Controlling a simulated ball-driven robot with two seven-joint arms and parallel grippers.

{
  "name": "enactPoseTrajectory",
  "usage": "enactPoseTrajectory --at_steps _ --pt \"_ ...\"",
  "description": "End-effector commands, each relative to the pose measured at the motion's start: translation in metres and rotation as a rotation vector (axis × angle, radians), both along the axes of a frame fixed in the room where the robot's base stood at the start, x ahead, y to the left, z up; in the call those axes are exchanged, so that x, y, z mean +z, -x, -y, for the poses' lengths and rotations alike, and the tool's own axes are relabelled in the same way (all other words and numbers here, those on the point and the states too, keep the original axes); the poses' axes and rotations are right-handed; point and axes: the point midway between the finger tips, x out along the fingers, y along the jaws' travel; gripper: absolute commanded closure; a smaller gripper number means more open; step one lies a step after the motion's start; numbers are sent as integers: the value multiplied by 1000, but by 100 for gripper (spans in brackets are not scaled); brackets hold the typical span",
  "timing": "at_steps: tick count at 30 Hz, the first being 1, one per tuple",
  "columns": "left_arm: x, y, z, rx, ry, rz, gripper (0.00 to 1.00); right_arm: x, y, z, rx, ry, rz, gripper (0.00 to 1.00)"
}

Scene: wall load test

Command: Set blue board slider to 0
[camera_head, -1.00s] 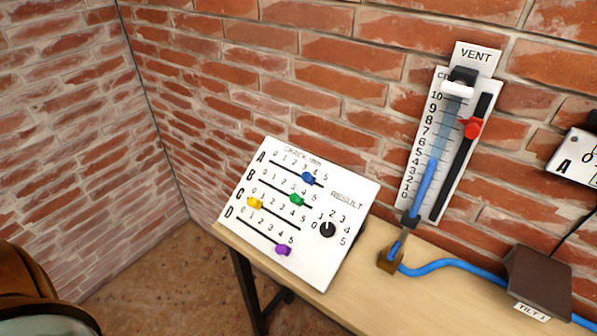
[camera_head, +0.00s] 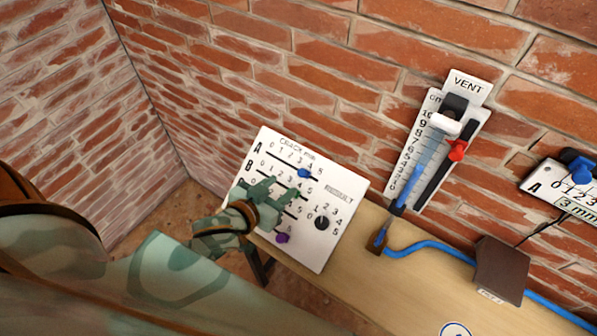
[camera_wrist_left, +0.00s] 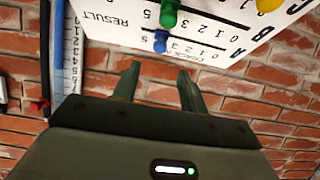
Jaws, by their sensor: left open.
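The white board (camera_head: 335,180) stands tilted on the table, with lettered slider rows. Its blue slider (camera_head: 304,173) is on row A, near the 4. In the left wrist view the blue slider (camera_wrist_left: 160,42) is just beyond and between my open fingertips, apart from them. My left gripper (camera_head: 287,190) is in front of the board and hides part of its middle rows. The green slider (camera_wrist_left: 170,14) and yellow slider (camera_wrist_left: 268,5) show in the wrist view; my gripper covers them in the head view. My right gripper is not in view.
The purple slider (camera_head: 282,238) is on the lowest row, below my gripper. The VENT gauge (camera_head: 404,182) with a red slider (camera_head: 457,150) is on the brick wall. A brown box (camera_head: 500,270) and blue hose are on the table (camera_head: 395,290).

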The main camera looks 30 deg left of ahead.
Motion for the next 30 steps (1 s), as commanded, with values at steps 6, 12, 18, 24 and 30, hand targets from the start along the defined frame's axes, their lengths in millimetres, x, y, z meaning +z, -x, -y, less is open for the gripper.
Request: enactPoseTrajectory --at_steps 6,12,18,24,30 --pt "-21 -49 7 0 0 2 57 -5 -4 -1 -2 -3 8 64" --pt "-32 -75 11 0 0 0 57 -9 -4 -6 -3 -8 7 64" --pt "-35 -82 12 0 0 -1 57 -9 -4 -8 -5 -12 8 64" --pt "-34 -82 12 0 0 -1 60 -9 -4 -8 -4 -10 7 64" --pt "-34 -81 12 0 1 -1 100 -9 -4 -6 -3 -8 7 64"
